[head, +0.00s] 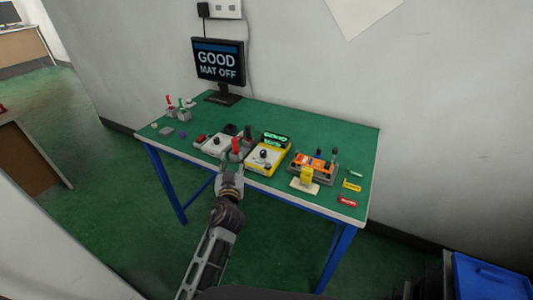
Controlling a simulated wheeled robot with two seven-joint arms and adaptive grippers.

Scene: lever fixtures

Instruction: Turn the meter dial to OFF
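A yellow-edged meter (250,160) sits on the green bench, with a pale face and a lit green display (275,140) at its back that seems to read "GOOD". A dark round dial (264,155) is on its face; its pointer setting is too small to read. My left gripper (232,164) is just left of the meter, at the bench's front edge, apart from the dial as far as I can see. A red-handled piece shows just beyond its fingertips; whether the fingers are open or touch anything is unclear. My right gripper is not in view.
The green bench (330,133) also holds a pale box with a dark knob (217,142), an orange unit (314,163), small tags at right and red and green pieces at left. A monitor (218,64) reading "GOOD MAT OFF" stands at the back, near the wall.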

